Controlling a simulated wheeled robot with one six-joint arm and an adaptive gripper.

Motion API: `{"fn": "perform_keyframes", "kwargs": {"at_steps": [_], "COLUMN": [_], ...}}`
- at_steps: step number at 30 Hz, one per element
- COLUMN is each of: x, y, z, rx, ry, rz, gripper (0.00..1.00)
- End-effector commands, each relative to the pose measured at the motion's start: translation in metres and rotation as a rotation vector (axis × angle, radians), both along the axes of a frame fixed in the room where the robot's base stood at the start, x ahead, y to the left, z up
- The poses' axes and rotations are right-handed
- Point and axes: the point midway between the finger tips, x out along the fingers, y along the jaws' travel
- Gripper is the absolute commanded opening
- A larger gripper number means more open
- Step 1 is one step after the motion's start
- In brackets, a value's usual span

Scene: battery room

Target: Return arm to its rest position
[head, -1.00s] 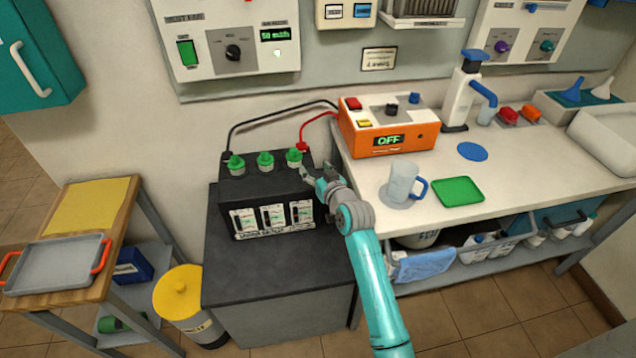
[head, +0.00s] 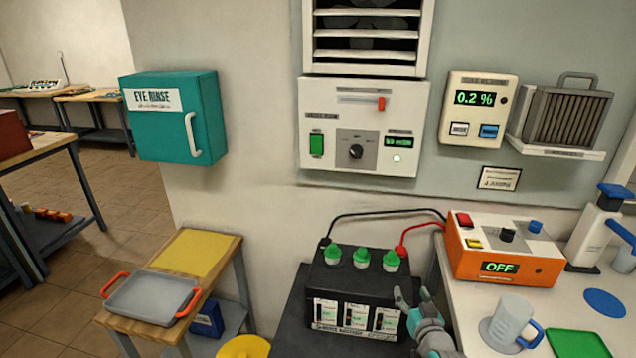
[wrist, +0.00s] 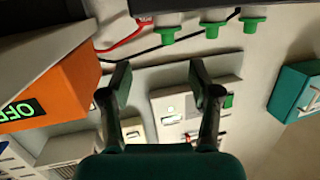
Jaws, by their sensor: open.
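My gripper (head: 409,300) shows at the lower right of the head view, just right of the black battery (head: 354,279) with green caps. It is open, and nothing shows between its fingers. In the wrist view the two dark fingers of my gripper (wrist: 160,92) stand apart, with the wall and a white control panel (wrist: 180,112) behind them. The battery's green caps (wrist: 212,31) hang at the top of that view. Most of my arm is below the head picture.
Black and red leads run behind the battery. A grey tray (head: 152,297) lies on a wooden stand at left. A teal eye rinse cabinet (head: 175,117) hangs on the wall.

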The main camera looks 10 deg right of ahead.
Motion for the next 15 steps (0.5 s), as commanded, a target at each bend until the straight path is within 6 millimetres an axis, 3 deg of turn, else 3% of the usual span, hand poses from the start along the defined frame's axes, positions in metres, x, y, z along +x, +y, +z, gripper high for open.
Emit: {"fn": "perform_keyframes", "kwargs": {"at_steps": [5,15], "x": [-0.030,-0.146], "y": [0.017,0.067], "z": [-0.025,-0.081], "rx": [0.004,0.002], "ry": [0.014,0.042], "rz": [0.002,0.007], "gripper": [0.62,0.62]}}
